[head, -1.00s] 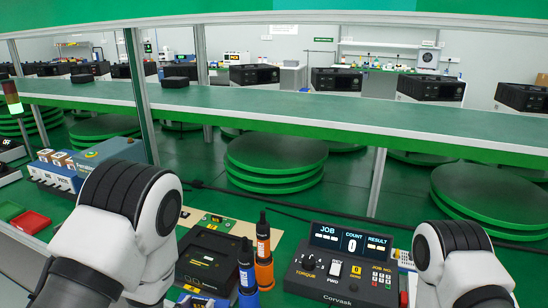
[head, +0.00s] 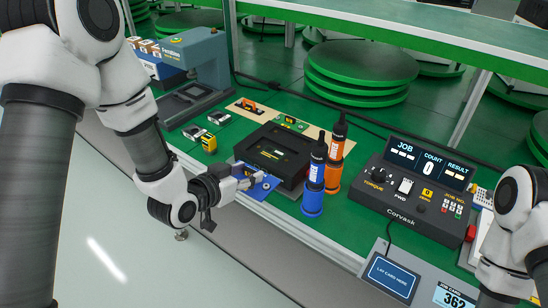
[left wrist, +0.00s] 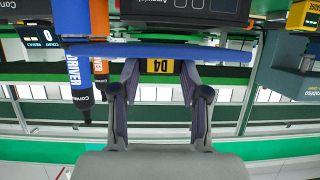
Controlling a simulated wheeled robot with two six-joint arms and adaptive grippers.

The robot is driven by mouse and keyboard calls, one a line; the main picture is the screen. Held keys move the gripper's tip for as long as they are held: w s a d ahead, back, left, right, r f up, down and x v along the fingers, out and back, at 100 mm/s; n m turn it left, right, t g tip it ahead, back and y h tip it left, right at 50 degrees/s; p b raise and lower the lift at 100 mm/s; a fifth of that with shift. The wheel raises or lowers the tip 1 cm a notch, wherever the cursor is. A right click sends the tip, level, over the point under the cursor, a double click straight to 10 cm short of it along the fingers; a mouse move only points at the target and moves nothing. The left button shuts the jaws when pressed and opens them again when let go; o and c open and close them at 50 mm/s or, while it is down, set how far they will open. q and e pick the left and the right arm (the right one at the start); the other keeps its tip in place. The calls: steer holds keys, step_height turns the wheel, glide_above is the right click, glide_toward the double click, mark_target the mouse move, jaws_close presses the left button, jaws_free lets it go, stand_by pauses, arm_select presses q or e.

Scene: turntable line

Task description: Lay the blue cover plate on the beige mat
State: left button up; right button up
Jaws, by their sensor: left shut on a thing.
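The blue cover plate (head: 262,189) is at the table's front edge, just in front of the black fixture. My left gripper (head: 247,182) is shut on it. In the left wrist view the plate (left wrist: 215,53) shows nearly edge-on as a long blue bar across the fingers of my left gripper (left wrist: 158,75). I cannot tell whether the plate touches the table. The beige mat (head: 238,107) lies behind the fixture, with an orange-handled item and a green board on it. The fixture hides part of the mat. My right gripper is out of view.
The black fixture (head: 271,155) stands between plate and mat. A blue driver (head: 314,180) and an orange driver (head: 335,155) stand right of it, before the Corvask controller (head: 407,195). A yellow box (head: 209,143) and a grey press (head: 195,75) are left.

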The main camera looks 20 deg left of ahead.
arm_select(q)
steer(key=shift+s+d+r, duration=0.15)
steer(key=shift+r, duration=0.4)
steer(key=p, duration=0.2)
glide_above(270, 156)
steer(key=shift+w+f, duration=0.25)
steer(key=shift+f, duration=0.5)
step_height(270, 156, down, 3)
steer(key=shift+s+p, duration=0.15)
steer(key=shift+p, duration=0.35)
steer(key=shift+f, duration=0.2)
steer(key=shift+s+f, duration=0.1)
steer(key=o, duration=1.2)
